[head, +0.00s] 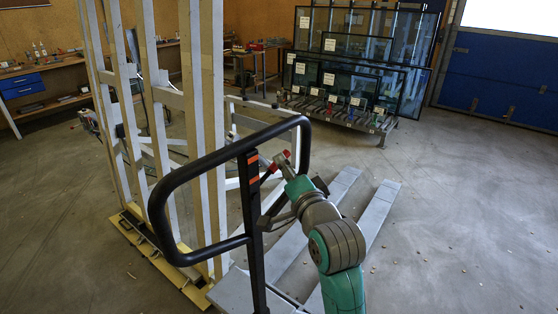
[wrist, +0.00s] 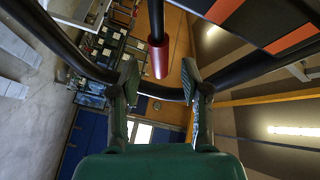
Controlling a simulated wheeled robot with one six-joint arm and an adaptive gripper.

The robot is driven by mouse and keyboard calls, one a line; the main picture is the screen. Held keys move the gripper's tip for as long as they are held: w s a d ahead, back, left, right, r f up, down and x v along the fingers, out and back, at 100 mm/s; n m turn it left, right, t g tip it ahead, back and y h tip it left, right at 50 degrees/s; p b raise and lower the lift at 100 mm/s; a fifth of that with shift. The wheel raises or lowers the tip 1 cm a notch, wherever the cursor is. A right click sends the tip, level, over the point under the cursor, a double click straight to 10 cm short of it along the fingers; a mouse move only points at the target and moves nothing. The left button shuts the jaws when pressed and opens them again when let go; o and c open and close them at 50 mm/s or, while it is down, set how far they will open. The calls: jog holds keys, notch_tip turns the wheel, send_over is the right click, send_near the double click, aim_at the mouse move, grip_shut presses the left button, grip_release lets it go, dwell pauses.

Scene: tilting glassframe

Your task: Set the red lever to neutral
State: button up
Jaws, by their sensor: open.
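The red lever is a black rod with a red cylindrical grip (wrist: 158,58) at its end. In the wrist view it hangs from the top, and its red end lies between my two fingers, with gaps on both sides. My gripper (wrist: 159,78) is open, with one finger on each side of the grip. In the head view the lever's red end (head: 273,168) is small, beside the black post, and my gripper (head: 284,161) is close to its right. Its exact tilt is hard to tell from the head view.
The black handle loop (head: 190,170) surrounds the lever's area, with a striped post (head: 252,170) just left of my gripper. Grey forks (head: 370,215) lie below. A tall white frame (head: 205,110) stands left. A glass rack (head: 360,75) stands behind.

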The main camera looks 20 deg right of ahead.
jog(key=shift+w, duration=2.2)
grip_shut()
